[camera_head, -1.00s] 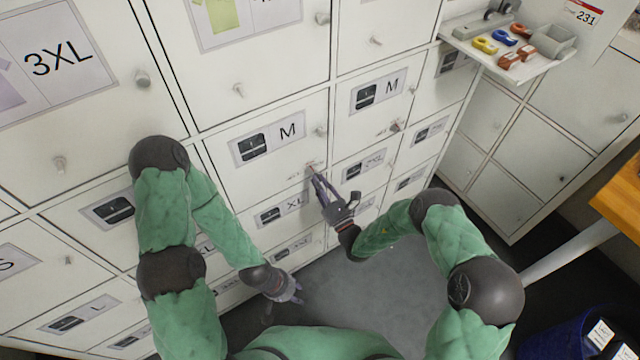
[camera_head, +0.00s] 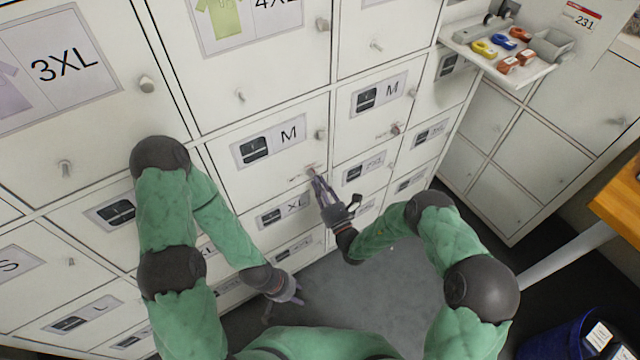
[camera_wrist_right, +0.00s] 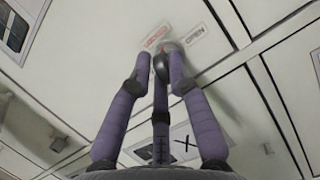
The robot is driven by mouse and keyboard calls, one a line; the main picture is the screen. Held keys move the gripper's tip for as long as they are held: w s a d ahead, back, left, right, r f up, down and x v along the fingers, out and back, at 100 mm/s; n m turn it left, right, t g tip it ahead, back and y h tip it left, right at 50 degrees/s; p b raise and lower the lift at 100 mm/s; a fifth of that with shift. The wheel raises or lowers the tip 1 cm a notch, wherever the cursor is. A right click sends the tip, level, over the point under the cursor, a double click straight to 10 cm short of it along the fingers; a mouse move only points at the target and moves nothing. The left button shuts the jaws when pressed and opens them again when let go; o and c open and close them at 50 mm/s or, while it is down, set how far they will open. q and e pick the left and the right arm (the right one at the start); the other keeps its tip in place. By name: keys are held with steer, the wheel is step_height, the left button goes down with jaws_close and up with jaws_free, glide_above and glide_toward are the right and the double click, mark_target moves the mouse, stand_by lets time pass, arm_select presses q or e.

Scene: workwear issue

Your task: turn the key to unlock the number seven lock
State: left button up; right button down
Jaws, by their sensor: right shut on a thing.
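My right gripper (camera_head: 318,183) is at the lower edge of a white door marked M (camera_head: 265,145). In the right wrist view its fingertips (camera_wrist_right: 157,78) are closed around a small grey round piece (camera_wrist_right: 161,65) at the lock, likely the key's head. The fingers hide most of it, and no lock number is readable. A red-lettered label (camera_wrist_right: 157,37) sits to its upper left and an OPEN label (camera_wrist_right: 195,33) to its upper right. My left gripper (camera_head: 295,293) hangs low, away from the doors; its finger opening is unclear.
White locker doors with knobs and size labels fill the left and middle. A shelf (camera_head: 525,75) at upper right holds yellow, blue and red items and a grey bin (camera_head: 552,45). A wooden table edge (camera_head: 615,200) and a blue bin (camera_head: 560,335) stand at right.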

steer(key=shift+w+r+m+t+h+p, duration=0.15)
steer(key=shift+m+h+p, duration=0.25)
steer(key=shift+m, duration=0.55)
steer(key=shift+s+r+m+t+h+p, duration=0.15)
steer(key=shift+m+h+p, duration=0.25)
steer(key=shift+m, duration=0.55)
steer(key=shift+w+f, duration=0.1)
